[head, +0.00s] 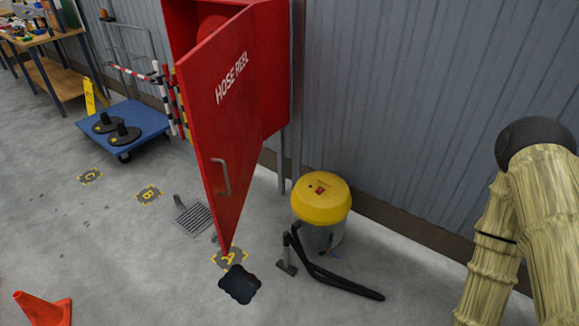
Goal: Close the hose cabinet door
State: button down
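The red hose cabinet (271,75) stands against the corrugated wall, with a round red reel partly visible inside at the top. Its red door (222,120), lettered HOSE REEL, stands open and swings out toward me. A grey bar handle (222,177) is on the door face low down. My arm shows at the right edge, well apart from the door. My gripper is not in view.
A yellow-topped vacuum (321,200) with a black hose (335,280) stands right of the door. A dark flat object (239,285) and a dustpan-like grate (194,218) lie on the floor. A blue trolley (130,128) stands left, an orange cone (43,308) front left. The floor at front is mostly clear.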

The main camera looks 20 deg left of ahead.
aim_at(218, 82)
jog(key=z, duration=0.5)
jog(key=i, duration=1.2)
jog(key=u, duration=1.8)
